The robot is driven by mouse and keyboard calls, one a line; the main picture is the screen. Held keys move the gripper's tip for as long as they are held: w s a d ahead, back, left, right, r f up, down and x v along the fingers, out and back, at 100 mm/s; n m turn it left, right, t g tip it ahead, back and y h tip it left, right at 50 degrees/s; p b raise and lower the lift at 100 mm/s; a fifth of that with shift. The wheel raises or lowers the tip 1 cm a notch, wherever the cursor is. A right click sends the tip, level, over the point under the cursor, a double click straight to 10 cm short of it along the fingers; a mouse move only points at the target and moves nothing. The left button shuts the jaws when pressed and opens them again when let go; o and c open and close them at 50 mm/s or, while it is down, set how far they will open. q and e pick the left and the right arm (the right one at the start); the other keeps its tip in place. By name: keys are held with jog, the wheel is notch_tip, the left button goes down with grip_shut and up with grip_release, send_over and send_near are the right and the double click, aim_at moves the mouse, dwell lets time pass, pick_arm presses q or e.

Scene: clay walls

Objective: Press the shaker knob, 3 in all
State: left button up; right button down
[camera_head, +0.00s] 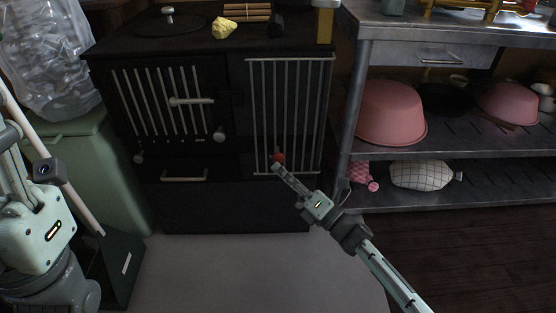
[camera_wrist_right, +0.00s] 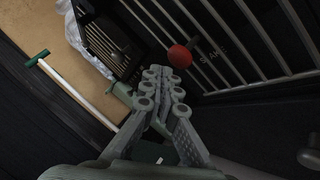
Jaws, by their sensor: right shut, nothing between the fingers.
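The red shaker knob (camera_head: 277,157) is on the lower front of the black stove, by its barred right-hand panel. It also shows in the right wrist view (camera_wrist_right: 180,56), with faint lettering beside it. My right gripper (camera_head: 277,168) is shut and empty, its tips right by the knob. In the right wrist view, the closed fingertips (camera_wrist_right: 165,73) appear just below the knob. I cannot tell whether they touch it. Part of my left arm shows at the left of the head view; its fingers are not visible.
The black stove (camera_head: 230,205) has a handled door and drawer on its left. A metal shelf (camera_head: 400,197) with pink bowls (camera_head: 390,112) stands at the right. A green bin (camera_head: 105,165) with a clear bag stands at the left. The grey floor in front is open.

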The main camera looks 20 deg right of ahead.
aim_at(278, 161)
jog(key=shift+w, duration=0.1)
dwell(0.7)
jog(key=shift+w+d, duration=0.1)
jog(key=shift+w, duration=0.2)
dwell(0.4)
jog(key=shift+w+d+f+b, duration=0.1)
jog(key=shift+w+d+b, duration=0.1)
jog(key=shift+w+b, duration=0.3)
jog(key=shift+w+d+b, duration=0.15)
jog(key=shift+w+b, duration=0.25)
jog(key=shift+w, duration=0.2)
dwell(0.6)
jog(key=shift+s, duration=0.1)
jog(key=shift+s+a+p, duration=0.25)
jog(key=shift+s+p, duration=0.05)
jog(key=shift+s, duration=0.4)
jog(key=shift+s+a+p, duration=0.25)
jog(key=shift+s+p, duration=0.05)
jog(key=shift+s, duration=0.4)
jog(key=shift+s, duration=0.1)
